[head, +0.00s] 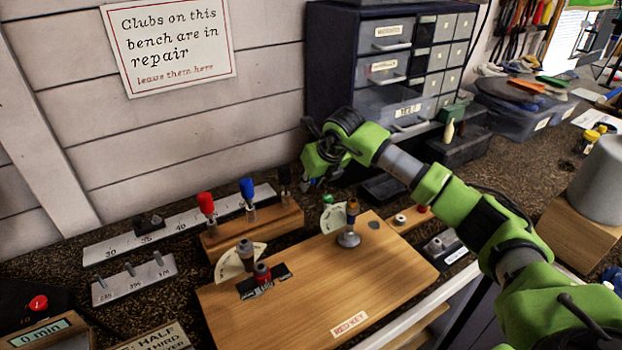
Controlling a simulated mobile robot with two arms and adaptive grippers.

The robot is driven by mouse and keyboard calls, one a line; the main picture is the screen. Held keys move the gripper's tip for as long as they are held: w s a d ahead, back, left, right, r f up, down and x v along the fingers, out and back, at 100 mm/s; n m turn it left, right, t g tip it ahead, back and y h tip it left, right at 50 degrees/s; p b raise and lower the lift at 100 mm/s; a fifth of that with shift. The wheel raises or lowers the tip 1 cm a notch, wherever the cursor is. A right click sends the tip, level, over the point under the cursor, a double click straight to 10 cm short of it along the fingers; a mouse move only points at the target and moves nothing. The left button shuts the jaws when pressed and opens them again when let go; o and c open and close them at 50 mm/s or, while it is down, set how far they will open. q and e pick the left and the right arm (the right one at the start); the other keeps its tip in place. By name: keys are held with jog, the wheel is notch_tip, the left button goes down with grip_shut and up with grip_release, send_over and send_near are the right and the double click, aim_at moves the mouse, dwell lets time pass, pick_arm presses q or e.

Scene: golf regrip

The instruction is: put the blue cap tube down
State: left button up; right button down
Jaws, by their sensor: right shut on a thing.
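A blue-capped tube (247,194) stands upright at the wooden rack (262,228), between a red-capped tube (207,206) and a dark-topped one (284,180). My right gripper (312,182) is at the back of the bench, to the right of the rack, and points down. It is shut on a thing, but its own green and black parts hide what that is. The blue-capped tube looks apart from this gripper. My left gripper is not in view.
A numbered rail (110,246) is at left. A drawer cabinet (335,60) stands behind my right arm.

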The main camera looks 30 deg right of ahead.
jog(key=shift+f, duration=0.1)
jog(key=shift+f, duration=0.15)
jog(key=c, duration=2)
grip_release()
jog(key=shift+o, duration=0.2)
jog(key=shift+r, duration=0.3)
jog(key=b+v, duration=0.2)
jog(key=v, duration=0.9)
jog(key=shift+s+r, duration=0.25)
jog(key=shift+r, duration=0.05)
